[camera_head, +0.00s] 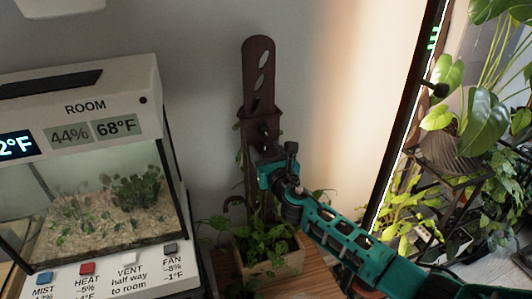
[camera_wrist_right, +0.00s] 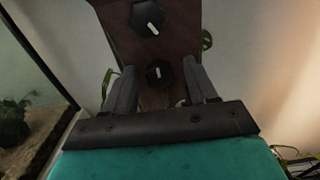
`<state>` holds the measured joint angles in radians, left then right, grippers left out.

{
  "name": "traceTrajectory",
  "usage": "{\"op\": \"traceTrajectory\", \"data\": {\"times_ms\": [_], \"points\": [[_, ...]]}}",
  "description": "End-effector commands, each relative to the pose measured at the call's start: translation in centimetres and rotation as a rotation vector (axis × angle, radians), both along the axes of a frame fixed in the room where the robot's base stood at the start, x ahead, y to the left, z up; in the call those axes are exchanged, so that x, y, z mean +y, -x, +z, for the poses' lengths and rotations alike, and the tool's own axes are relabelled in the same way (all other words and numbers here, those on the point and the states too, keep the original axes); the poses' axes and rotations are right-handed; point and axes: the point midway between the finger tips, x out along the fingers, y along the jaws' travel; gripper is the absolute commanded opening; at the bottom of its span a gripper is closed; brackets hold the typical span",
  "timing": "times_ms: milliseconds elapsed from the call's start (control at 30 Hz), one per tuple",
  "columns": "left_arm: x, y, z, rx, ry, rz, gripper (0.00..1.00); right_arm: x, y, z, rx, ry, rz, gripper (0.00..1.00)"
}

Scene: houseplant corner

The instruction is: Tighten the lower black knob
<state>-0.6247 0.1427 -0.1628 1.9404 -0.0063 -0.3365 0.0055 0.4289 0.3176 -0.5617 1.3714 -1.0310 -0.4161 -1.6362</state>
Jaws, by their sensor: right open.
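A dark brown slotted wooden post (camera_head: 258,75) stands upright from a planter. In the right wrist view, its board (camera_wrist_right: 182,45) carries two black knobs with white pointer marks. The upper black knob (camera_wrist_right: 147,18) is near the top edge of the picture. The lower black knob (camera_wrist_right: 159,73) shows between my two finger pads; whether they touch it I cannot tell. My right gripper (camera_head: 276,156) is open in front of the post and hides the lower knob in the head view. It also shows in the wrist view (camera_wrist_right: 158,66). My left gripper is out of view.
A terrarium (camera_head: 110,190) with a control panel of buttons stands at the left. A wooden planter box (camera_head: 285,264) with leafy plants sits below my right gripper on a wooden table (camera_head: 318,279). More potted plants (camera_head: 455,150) fill a rack at the right.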

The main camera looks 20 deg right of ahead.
Motion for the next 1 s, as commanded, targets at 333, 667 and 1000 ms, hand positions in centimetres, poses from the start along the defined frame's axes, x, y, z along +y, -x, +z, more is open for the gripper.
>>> {"op": "traceTrajectory", "data": {"times_ms": [333, 667, 1000], "points": [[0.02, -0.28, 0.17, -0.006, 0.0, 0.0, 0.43, 0.01, 0.02, 0.01, 0.0, 0.0, 0.0, 0.39], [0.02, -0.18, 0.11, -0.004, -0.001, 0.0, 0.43, -0.01, 0.03, 0.0, 0.0, 0.0, 0.0, 0.07], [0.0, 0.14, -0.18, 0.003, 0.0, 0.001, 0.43, 0.0, 0.04, -0.05, 0.001, -0.03, 0.0, 0.01]]}}
